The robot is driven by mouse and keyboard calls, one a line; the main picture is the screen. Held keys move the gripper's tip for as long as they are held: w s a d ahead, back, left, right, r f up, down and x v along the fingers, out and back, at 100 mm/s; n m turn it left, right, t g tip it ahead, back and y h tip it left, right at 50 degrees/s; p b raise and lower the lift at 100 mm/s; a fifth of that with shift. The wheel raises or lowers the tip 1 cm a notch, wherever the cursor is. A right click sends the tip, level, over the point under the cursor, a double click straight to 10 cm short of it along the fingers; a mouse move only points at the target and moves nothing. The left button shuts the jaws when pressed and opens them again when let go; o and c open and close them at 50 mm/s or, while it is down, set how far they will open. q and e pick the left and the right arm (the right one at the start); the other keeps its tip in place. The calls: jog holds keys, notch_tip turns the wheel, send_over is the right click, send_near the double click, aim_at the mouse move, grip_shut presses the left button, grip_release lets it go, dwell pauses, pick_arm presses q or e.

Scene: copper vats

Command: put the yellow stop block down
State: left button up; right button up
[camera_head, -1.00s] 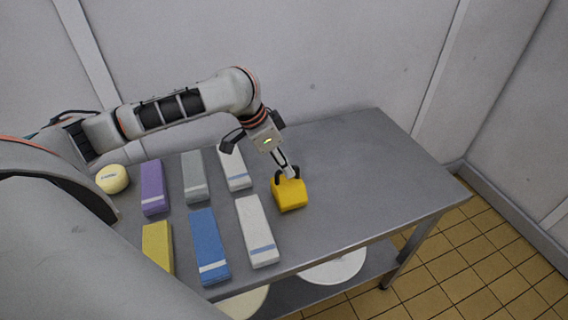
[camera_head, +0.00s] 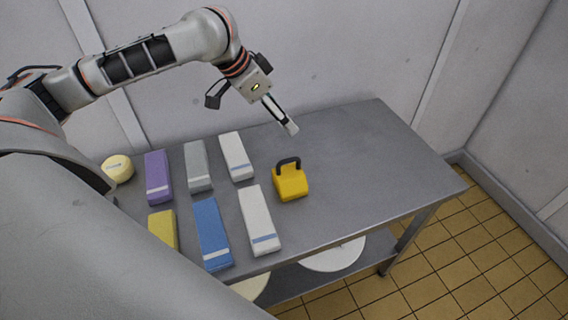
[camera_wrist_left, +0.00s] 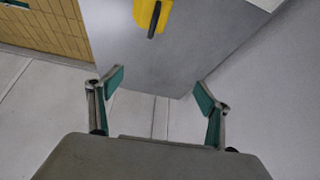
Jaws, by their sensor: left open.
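The yellow stop block (camera_head: 291,185), with a black handle on top, stands upright on the grey table (camera_head: 350,160), right of the white blocks. It also shows at the top of the left wrist view (camera_wrist_left: 147,12). My left gripper (camera_head: 291,128) is above and behind the block, apart from it. In the left wrist view the fingers of my left gripper (camera_wrist_left: 158,85) are spread with nothing between them. My right gripper is not in view.
Purple (camera_head: 158,177), grey (camera_head: 197,166), white (camera_head: 236,156), blue (camera_head: 212,233) and another white block (camera_head: 259,220) lie left of the stop block. A yellow block (camera_head: 163,229) and a round cream item (camera_head: 118,168) are farther left. The table's right side is clear.

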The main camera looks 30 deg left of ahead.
pick_arm(q)
jog(key=w+d+r+m+t+h, duration=0.1)
jog(key=w+d+r+t+h, duration=0.15)
jog(key=w+r+t, duration=0.4)
jog(key=w+d+r+t+h, duration=0.2)
jog(key=w+d+r+t, duration=0.15)
jog(key=w+r, duration=0.55)
jog(key=s+d+r+m+g+h+b, duration=0.25)
jog(key=s+d+m+g+h, duration=0.4)
jog(key=d+m+h, duration=0.4)
jog(key=s+d+f+m+g+y, duration=0.2)
jog(key=s+d+f+m+g, duration=0.3)
jog(key=s+d+f+m, duration=0.1)
jog(key=m+g+y, duration=0.2)
jog(key=g+y, duration=0.3)
jog(key=y, duration=1)
send_over(290, 174)
notch_tip(290, 174, down, 25)
jog(key=shift+w+d+f+b, duration=0.1)
jog(key=shift+w+d+b, duration=0.05)
jog(key=shift+b, duration=0.2)
jog(key=shift+f, duration=0.15)
notch_tip(290, 174, down, 7)
jog(key=shift+f+p, duration=0.2)
jog(key=shift+p, duration=0.15)
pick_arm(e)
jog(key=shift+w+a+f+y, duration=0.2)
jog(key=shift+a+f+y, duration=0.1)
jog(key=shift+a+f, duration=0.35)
